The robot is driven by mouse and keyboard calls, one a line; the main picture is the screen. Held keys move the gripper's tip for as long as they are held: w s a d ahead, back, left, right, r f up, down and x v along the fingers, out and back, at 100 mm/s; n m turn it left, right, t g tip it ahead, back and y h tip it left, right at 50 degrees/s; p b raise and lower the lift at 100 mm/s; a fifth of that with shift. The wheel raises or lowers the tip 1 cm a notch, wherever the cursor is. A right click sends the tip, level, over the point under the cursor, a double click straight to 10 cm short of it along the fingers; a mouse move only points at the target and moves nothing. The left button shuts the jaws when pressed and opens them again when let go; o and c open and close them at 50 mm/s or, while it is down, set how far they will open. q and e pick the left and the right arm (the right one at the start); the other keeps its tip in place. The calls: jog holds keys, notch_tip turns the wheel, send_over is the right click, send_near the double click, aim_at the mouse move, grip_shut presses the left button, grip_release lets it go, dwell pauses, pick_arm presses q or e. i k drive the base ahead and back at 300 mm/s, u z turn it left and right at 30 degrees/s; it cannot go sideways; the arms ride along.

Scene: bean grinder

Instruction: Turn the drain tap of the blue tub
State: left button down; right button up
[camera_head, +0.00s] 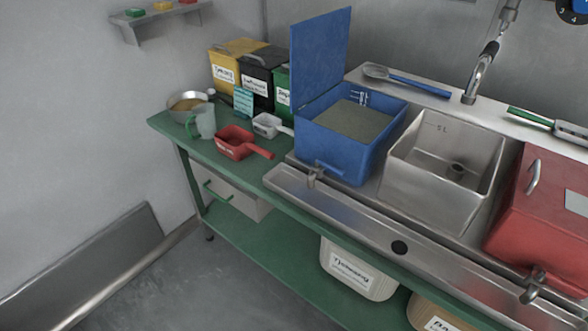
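The blue tub (334,152) stands on the steel counter, its blue lid (320,55) raised upright at the back left. It holds a grey-green, grainy fill (350,119). Its drain tap (314,176) is a small metal fitting low on the front face, above the steel trough. I cannot tell the tap's handle position clearly at this size. Neither of my grippers shows in the head view.
A steel tub (440,160) stands right of the blue tub, then a closed red tub (545,215) with its own tap (533,286). A red scoop (240,143), white scoop (268,126) and jug (203,121) lie left on the green table. The steel trough (350,215) runs along the front.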

aim_at(318, 163)
jog(key=z, duration=0.3)
jog(key=k, duration=0.2)
jog(key=u, duration=1.15)
jog(key=i, duration=0.7)
jog(key=z, duration=0.55)
